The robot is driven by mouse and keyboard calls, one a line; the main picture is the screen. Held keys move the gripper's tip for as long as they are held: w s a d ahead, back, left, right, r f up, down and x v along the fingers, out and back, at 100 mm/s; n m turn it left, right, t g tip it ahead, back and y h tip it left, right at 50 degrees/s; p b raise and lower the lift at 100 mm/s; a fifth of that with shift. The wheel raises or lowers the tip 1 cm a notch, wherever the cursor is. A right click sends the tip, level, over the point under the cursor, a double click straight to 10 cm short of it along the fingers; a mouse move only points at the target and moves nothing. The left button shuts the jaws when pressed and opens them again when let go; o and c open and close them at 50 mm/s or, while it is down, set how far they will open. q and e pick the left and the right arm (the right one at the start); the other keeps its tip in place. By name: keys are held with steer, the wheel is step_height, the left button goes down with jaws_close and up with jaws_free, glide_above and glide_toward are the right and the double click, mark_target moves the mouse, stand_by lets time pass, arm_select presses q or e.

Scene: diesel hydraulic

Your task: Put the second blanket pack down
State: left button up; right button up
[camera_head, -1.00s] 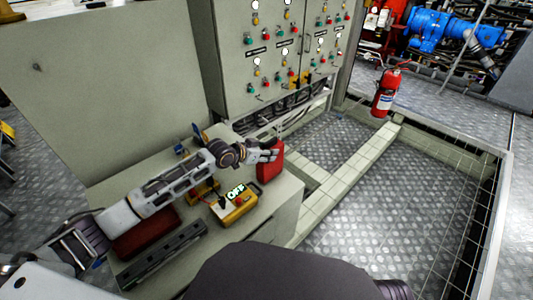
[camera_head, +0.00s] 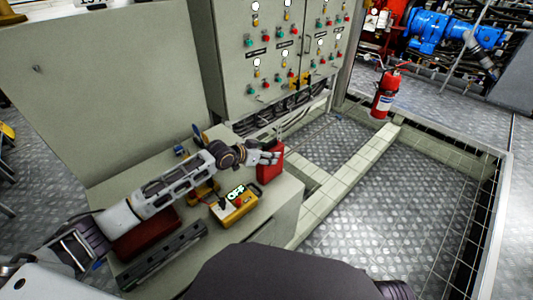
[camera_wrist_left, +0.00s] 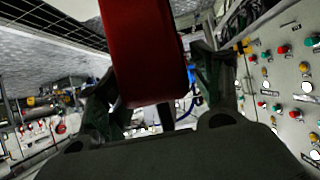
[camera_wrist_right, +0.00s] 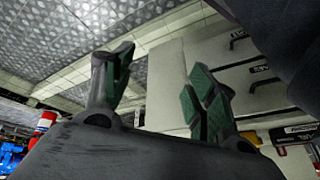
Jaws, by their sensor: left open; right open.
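A red pack (camera_head: 270,164) stands upright on the right end of the grey bench top (camera_head: 268,204). My left gripper (camera_head: 271,156) is at the upper part of this pack. In the left wrist view the red pack (camera_wrist_left: 147,60) sits between the two open fingers (camera_wrist_left: 150,90); I cannot tell whether either finger touches it. Another dark red item (camera_head: 146,234) lies on the bench under my left arm, partly hidden. My right gripper (camera_wrist_right: 160,85) is open and empty in the right wrist view, over the bench and floor area. Its fingers do not show in the head view.
A yellow box with an OFF display (camera_head: 236,204) sits left of the pack. A dark rail-like item (camera_head: 165,255) lies at the bench front. A control cabinet (camera_head: 235,60) rises behind. A fire extinguisher (camera_head: 385,93) stands further right. Metal floor (camera_head: 390,200) lies right of the bench.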

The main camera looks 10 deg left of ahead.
arm_select(q)
steer(key=shift+r, duration=0.15)
steer(key=shift+p+v, duration=0.35)
steer(key=shift+v, duration=0.55)
steer(key=p+v, duration=0.3)
steer(key=v, duration=0.7)
arm_select(e)
steer(key=shift+s+d+r+g+h, duration=0.2)
steer(key=shift+d+g, duration=0.1)
steer(key=shift+d, duration=0.1)
steer(key=shift+s+d+r+g+h, duration=0.1)
steer(key=shift+s+d+g+h, duration=0.1)
steer(key=shift+d+g, duration=0.15)
steer(key=shift+w+r, duration=0.2)
arm_select(q)
steer(key=shift+s, duration=0.15)
arm_select(e)
steer(key=shift+s, duration=0.2)
